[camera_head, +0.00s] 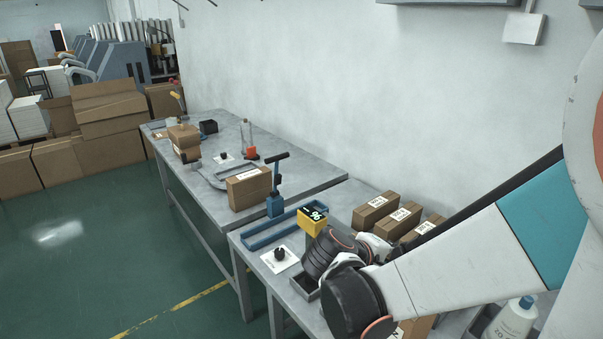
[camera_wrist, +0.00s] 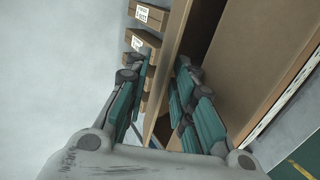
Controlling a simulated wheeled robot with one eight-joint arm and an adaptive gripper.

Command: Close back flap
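In the wrist view a large open cardboard box (camera_wrist: 240,50) fills the right side. One long brown panel (camera_wrist: 172,50), which looks like a flap, stands on edge and runs down between my fingers. My gripper (camera_wrist: 166,58) is open, with its teal fingers apart on either side of that panel. I cannot tell whether either finger touches it. In the head view my arm hides the gripper and most of this area. A labelled piece of cardboard (camera_head: 415,328) shows below my arm; I cannot tell whether it is the same box.
Several labelled small boxes (camera_head: 375,212) stand along the wall, also visible in the wrist view (camera_wrist: 151,17). A yellow display (camera_head: 313,219), a blue frame (camera_head: 268,234) and a white bottle (camera_head: 510,322) are near my arm. Another box (camera_head: 249,188) sits on the farther table.

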